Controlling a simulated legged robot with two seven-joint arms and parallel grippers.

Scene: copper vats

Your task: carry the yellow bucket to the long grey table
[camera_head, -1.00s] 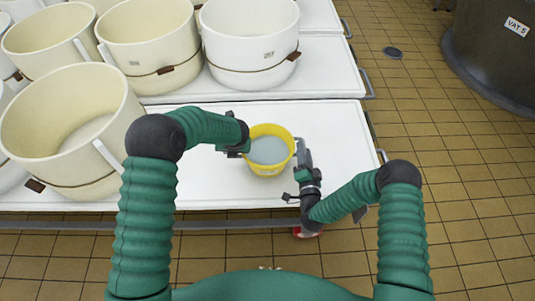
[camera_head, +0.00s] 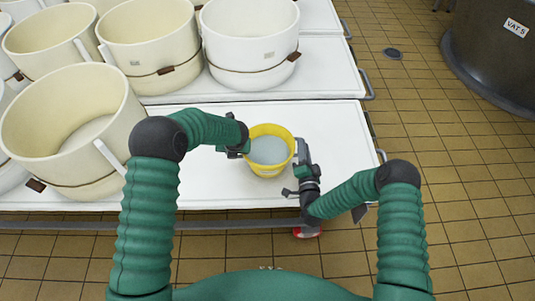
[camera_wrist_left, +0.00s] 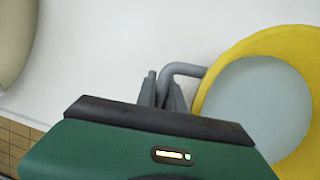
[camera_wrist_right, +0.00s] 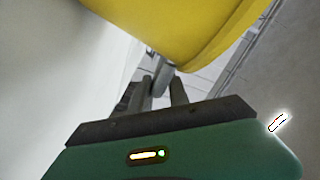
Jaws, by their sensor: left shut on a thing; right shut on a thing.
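The yellow bucket (camera_head: 268,170) is upright over the front part of a white-topped table, between my two grippers. Its inside shows a flat pale grey-blue surface. I cannot tell whether its base touches the table. My left gripper (camera_head: 243,150) is shut on the grey handle at the bucket's left side; the handle bar (camera_wrist_left: 185,69) shows between its fingers in the left wrist view. My right gripper (camera_head: 300,155) is shut on the handle on the bucket's right side. In the right wrist view the yellow wall (camera_wrist_right: 180,30) hangs just above the fingers.
The white-topped table (camera_head: 335,130) has large cream tubs (camera_head: 60,170) on its left. Another white table behind carries more tubs, including a white one (camera_head: 250,75). A dark vat (camera_head: 495,60) stands at the far right. Tiled floor (camera_head: 440,140) is clear on the right.

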